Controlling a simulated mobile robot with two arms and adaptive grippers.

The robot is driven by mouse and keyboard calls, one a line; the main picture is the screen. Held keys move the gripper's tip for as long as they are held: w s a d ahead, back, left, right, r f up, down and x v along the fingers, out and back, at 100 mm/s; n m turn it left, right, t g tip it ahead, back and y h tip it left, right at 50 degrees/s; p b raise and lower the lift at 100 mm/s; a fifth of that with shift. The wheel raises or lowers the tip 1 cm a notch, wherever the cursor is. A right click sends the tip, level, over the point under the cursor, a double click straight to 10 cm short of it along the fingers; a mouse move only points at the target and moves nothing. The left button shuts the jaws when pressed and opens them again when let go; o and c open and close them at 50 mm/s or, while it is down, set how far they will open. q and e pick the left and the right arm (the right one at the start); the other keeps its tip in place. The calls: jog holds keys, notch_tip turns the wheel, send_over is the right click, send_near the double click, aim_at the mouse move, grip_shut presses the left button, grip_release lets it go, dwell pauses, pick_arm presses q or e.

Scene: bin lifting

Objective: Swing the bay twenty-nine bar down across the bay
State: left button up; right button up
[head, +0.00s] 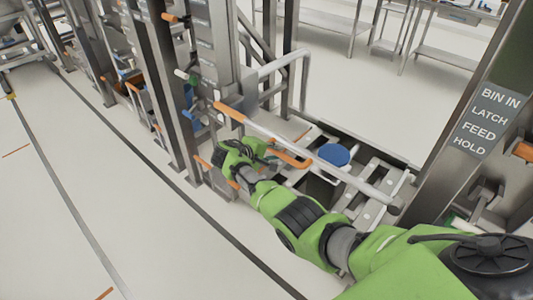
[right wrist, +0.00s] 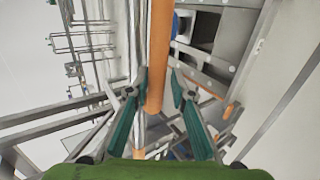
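A long pale bar (head: 335,172) with an orange grip (head: 228,112) at its left end slants from the grey post towards the lower right, above the bay frame. I see no number marking it as bay twenty-nine. My right gripper (head: 238,155) is below the bar's orange end, partly hidden by its own green wrist. In the right wrist view, my right gripper (right wrist: 159,80) has its two teal fingers apart. An orange bar end (right wrist: 158,60) shows between them, with gaps at both sides. My left gripper is not in view.
A bent orange handle (head: 290,158) and a blue disc (head: 334,155) are close to the bar. A post with a sign (head: 487,120) reading BIN IN, LATCH, FEED, HOLD stands at right. Labelled grey posts (head: 203,45) stand behind the gripper. Open floor (head: 100,200) is at left.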

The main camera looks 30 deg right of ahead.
jog(key=v, duration=1.1)
jog(key=shift+s+f, duration=0.1)
jog(key=shift+f, duration=0.1)
